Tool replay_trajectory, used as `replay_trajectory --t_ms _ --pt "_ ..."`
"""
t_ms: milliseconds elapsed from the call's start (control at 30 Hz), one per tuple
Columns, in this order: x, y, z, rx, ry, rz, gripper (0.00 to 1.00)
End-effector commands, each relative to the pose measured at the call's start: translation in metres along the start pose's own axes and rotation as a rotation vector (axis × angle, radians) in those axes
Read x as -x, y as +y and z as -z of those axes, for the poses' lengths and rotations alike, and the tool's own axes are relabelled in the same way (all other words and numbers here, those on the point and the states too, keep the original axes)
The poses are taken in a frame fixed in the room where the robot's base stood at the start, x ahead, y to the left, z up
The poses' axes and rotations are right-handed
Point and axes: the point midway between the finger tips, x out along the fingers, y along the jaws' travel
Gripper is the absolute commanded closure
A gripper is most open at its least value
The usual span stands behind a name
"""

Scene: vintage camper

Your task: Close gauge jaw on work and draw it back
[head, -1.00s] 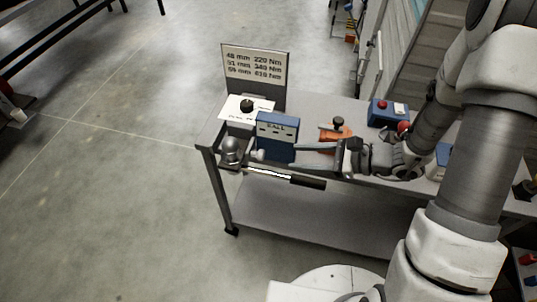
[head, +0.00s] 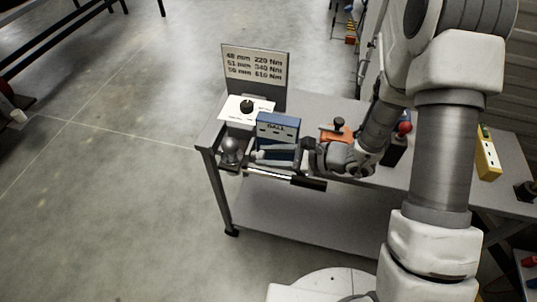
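A rounded grey metal ball (head: 231,149) stands at the left front corner of the grey bench, in the head view. A pale bar, which looks like the gauge's scale (head: 268,172), runs along the front edge beside the ball and ends in a dark handle (head: 309,183) at its right. My gripper (head: 257,155) reaches in from the right, above the bar and in front of a blue box marked BALL (head: 278,127). Its fingertips are just right of the ball. The jaw is too small to make out, and I cannot tell whether the fingers touch or hold anything.
A sign with sizes and torques (head: 255,65) stands behind a white card (head: 235,108) bearing a black knob (head: 247,106). An orange item (head: 335,135) sits mid-bench. A yellow box (head: 487,157) stands at right. My arm covers much of the right bench. Floor at left is clear.

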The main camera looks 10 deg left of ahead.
Motion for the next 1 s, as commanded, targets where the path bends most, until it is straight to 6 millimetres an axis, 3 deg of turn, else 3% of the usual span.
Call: replay_trajectory --t_ms 33,167,1000 --pt "0.0002 0.0000 0.0000 0.000 0.000 0.000 0.78" --pt "0.0003 0.0000 0.0001 0.000 0.000 0.000 1.00" --pt "0.0007 -0.0002 0.0002 0.000 0.000 0.001 1.00"
